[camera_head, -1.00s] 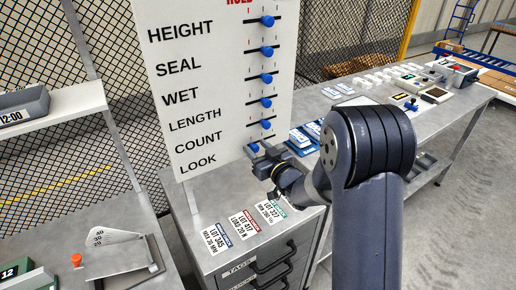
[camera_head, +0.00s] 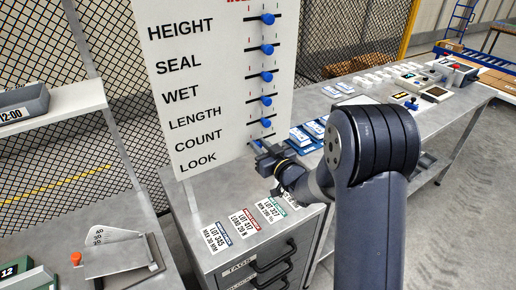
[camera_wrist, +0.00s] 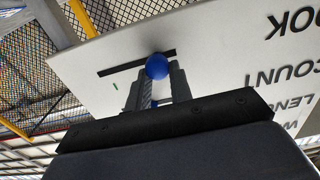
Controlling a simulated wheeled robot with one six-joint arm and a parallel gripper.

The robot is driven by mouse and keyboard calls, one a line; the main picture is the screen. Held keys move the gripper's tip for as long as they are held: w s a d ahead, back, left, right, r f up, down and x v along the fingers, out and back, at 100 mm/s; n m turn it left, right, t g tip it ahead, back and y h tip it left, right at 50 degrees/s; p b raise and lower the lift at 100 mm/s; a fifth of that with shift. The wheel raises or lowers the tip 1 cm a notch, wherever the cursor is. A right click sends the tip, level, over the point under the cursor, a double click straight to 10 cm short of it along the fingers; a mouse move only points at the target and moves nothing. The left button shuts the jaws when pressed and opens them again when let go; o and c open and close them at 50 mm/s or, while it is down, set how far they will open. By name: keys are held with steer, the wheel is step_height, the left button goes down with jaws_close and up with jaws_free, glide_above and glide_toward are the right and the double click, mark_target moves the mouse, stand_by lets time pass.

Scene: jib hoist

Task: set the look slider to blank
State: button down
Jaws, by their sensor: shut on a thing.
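The white board (camera_head: 215,60) has rows labelled HEIGHT, SEAL, WET, LENGTH, COUNT and LOOK, most with a blue knob on a dark slot. My gripper (camera_head: 261,148) is at the lowest row, LOOK, and hides its knob in the head view. In the wrist view my gripper (camera_wrist: 161,78) is shut on the blue look knob (camera_wrist: 157,66), one finger on each side. The knob is near the right end of its dark slot (camera_wrist: 122,68) there, the side toward the upside-down LOOK label.
The blue count knob (camera_head: 266,122) is just above my gripper. Lot cards (camera_head: 245,222) lie on the steel cabinet top below the board. A bench (camera_head: 360,98) with blue-and-white items runs to the back right. A shelf (camera_head: 60,105) stands at left.

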steer(key=w+d, duration=0.1)
steer(key=d, duration=0.1)
steer(key=shift+w+d+b, duration=0.3)
steer(key=shift+w+b, duration=0.05)
steer(key=shift+w, duration=0.05)
steer(key=c, duration=1.2)
jaws_free()
steer(key=shift+c, duration=0.2)
steer(key=b+v, duration=0.2)
steer(key=v, duration=0.8)
steer(key=shift+s+d+b, duration=0.25)
steer(key=shift+s+b, duration=0.1)
